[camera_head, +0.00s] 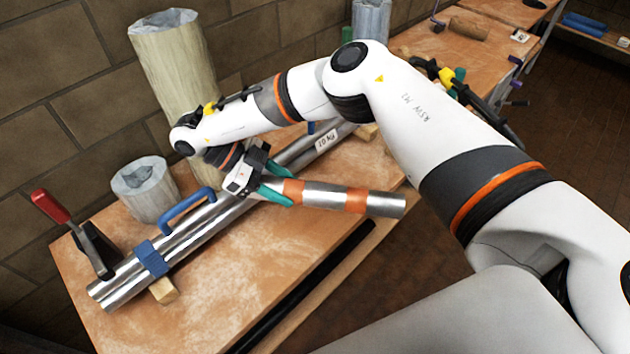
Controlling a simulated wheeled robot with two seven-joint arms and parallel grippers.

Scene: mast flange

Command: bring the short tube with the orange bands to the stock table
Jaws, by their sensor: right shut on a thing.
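The short tube (328,196) is silver metal with two orange bands and lies across the picture, above the near right part of the wooden table. My right gripper (277,188) has green fingertips and is shut on this tube near its left end. The tube's right end reaches out to the table's near edge. I cannot tell whether the tube touches the table. My left gripper is not in view. I cannot tell which surface is the stock table; another wooden table (420,42) runs away at the upper right.
A long metal tube (210,222) with a blue handle (187,208) and blue strap (152,258) lies behind the gripper on wooden blocks. A red-handled clamp (70,225) stands at left. A grey cylinder (146,190) and tall pale cylinder (180,65) stand behind. Brick wall backs the table.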

